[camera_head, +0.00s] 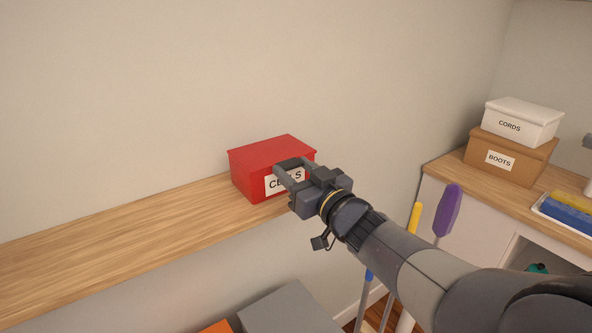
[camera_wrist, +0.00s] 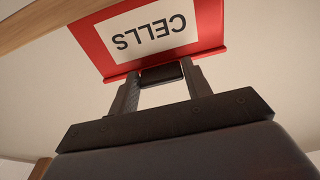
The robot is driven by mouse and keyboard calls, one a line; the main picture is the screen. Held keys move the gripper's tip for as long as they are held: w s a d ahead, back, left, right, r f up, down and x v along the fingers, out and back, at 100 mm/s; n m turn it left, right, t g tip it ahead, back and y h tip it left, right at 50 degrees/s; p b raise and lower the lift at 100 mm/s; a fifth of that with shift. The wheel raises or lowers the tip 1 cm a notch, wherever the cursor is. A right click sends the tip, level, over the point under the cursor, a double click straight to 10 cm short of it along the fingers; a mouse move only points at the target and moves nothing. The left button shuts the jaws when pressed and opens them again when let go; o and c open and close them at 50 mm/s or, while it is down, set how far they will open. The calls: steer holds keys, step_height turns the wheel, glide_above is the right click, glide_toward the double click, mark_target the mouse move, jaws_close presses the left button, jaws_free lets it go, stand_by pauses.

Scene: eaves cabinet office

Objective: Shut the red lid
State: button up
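A red box (camera_head: 245,178) labelled CELLS stands on the wooden shelf against the wall. Its red lid (camera_head: 268,150) lies flat across the top, and no gap shows along the visible edges. My gripper (camera_head: 288,165) is at the front of the box near the lid's front edge, covering part of the label. In the wrist view my gripper's fingers (camera_wrist: 161,82) stand apart, with a dark bar (camera_wrist: 162,73) across the space between their tips, beside the red rim (camera_wrist: 210,53). I cannot tell whether the fingers press on the bar.
The wooden shelf (camera_head: 110,240) is clear left of the box. At right, a white CORDS box (camera_head: 530,112) sits on a brown BOOTS box (camera_head: 535,168) on a counter. A purple-headed duster (camera_head: 447,210) and a yellow-topped handle (camera_head: 415,218) stand near my arm. A grey box (camera_head: 290,310) is below.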

steer(key=o, duration=0.4)
steer(key=shift+f, duration=0.1)
steer(key=v, duration=1)
steer(key=shift+s+d+b, duration=0.2)
steer(key=shift+s+b, duration=0.15)
steer(key=shift+w, duration=0.1)
steer(key=x, duration=1.1)
steer(key=shift+p, duration=0.4)
steer(key=shift+r+p, duration=0.5)
steer(key=shift+r, duration=0.3)
steer(key=shift+p, duration=0.3)
